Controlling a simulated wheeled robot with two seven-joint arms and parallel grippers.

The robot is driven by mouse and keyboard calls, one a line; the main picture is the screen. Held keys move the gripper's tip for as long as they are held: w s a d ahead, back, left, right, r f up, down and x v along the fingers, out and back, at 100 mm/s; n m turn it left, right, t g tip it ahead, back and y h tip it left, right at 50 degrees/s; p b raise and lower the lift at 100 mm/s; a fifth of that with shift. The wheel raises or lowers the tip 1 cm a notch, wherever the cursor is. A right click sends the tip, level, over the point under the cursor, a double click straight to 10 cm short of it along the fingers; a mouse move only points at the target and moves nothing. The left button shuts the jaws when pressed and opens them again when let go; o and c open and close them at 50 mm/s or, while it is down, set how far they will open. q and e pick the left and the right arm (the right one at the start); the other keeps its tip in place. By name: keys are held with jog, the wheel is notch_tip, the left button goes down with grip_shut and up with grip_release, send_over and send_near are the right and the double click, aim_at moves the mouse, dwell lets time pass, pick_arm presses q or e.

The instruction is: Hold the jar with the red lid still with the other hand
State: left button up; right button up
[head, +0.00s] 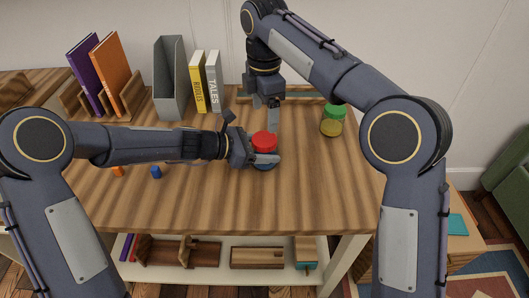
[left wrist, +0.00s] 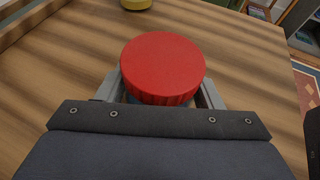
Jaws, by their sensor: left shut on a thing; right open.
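The jar with the red lid (head: 264,141) stands upright near the middle of the wooden table. My left gripper (head: 264,158) reaches it from the left and is shut on the jar's body, below the lid. In the left wrist view the red lid (left wrist: 162,66) sits between the two fingers, and most of the body is hidden below it. My right gripper (head: 273,118) points down just behind the jar, close to the lid. It is open; its fingers look small and partly overlapped, and I cannot tell whether they touch the jar.
A jar with a green lid (head: 332,121) stands to the right. Behind are a grey magazine file (head: 170,78), a yellow book (head: 198,82), a grey book (head: 213,82) and a wooden rack with purple and orange books (head: 112,74). Small blue (head: 156,172) and orange (head: 118,171) pieces lie front left.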

aim_at(265, 138)
jog(key=m, duration=0.5)
jog(key=shift+s+f, duration=0.1)
jog(key=shift+f, duration=0.3)
jog(key=m, duration=0.5)
jog(key=shift+f+g, duration=0.3)
jog(key=shift+f, duration=0.05)
jog(key=m, duration=0.5)
jog(key=shift+f+m, duration=0.1)
jog(key=shift+m, duration=0.3)
jog(key=m, duration=0.5)
jog(key=shift+m, duration=0.3)
jog(key=m, duration=0.2)
jog(key=shift+m, duration=0.3)
jog(key=m, duration=0.5)
jog(key=shift+r+m, duration=0.25)
jog(key=shift+m, duration=0.05)
jog(key=m, duration=0.5)
jog(key=shift+r, duration=0.35)
jog(key=m, duration=0.2)
jog(key=r+m, duration=0.1)
jog(key=m, duration=0.2)
jog(key=shift+m, duration=0.4)
jog(key=shift+f, duration=4)
